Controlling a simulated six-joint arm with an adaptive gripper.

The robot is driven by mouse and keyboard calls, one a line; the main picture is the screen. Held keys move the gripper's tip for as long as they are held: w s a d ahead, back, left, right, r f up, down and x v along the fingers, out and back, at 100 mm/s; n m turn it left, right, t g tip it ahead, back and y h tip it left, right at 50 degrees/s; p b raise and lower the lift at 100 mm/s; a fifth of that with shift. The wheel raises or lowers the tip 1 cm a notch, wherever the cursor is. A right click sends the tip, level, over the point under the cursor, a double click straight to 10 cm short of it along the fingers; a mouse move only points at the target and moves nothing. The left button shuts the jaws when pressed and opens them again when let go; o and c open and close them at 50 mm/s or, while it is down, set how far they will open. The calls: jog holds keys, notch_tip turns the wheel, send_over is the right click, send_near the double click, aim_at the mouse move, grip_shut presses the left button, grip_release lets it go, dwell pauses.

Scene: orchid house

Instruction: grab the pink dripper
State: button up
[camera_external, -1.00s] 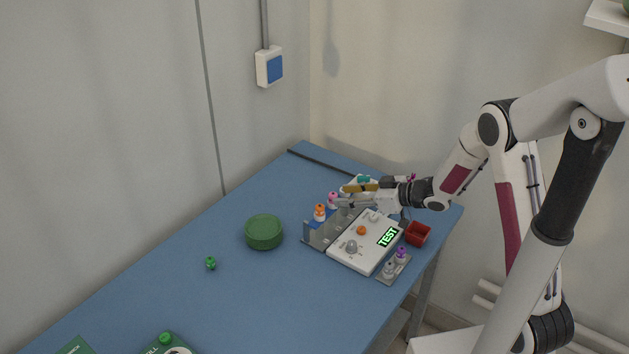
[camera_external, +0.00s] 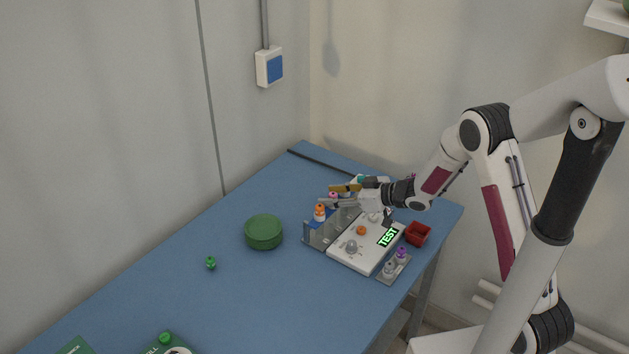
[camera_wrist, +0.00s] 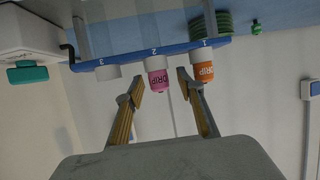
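The pink dripper (camera_wrist: 157,82) hangs head-down in the wrist view in the slot marked 2 of a blue-edged rack (camera_wrist: 140,54). In the outside view the pink dripper (camera_external: 333,196) shows only in part behind my gripper. My gripper (camera_wrist: 160,82) is open, with one finger on each side of the pink dripper and gaps to both. In the outside view my gripper (camera_external: 338,194) is at the rack's back end. The orange dripper (camera_wrist: 203,72) stands in slot 1, just beyond the right finger.
A white test device (camera_external: 366,240) with a lit TEST screen lies beside the rack. Purple and grey-topped bottles (camera_external: 400,254) stand at its front right, near a red cup (camera_external: 417,233). A green round stack (camera_external: 263,231) sits left on the blue table.

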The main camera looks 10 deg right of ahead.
aim_at(333, 194)
jog(key=c, duration=0.9)
jog(key=shift+r, duration=0.15)
jog(key=shift+r, duration=4.9)
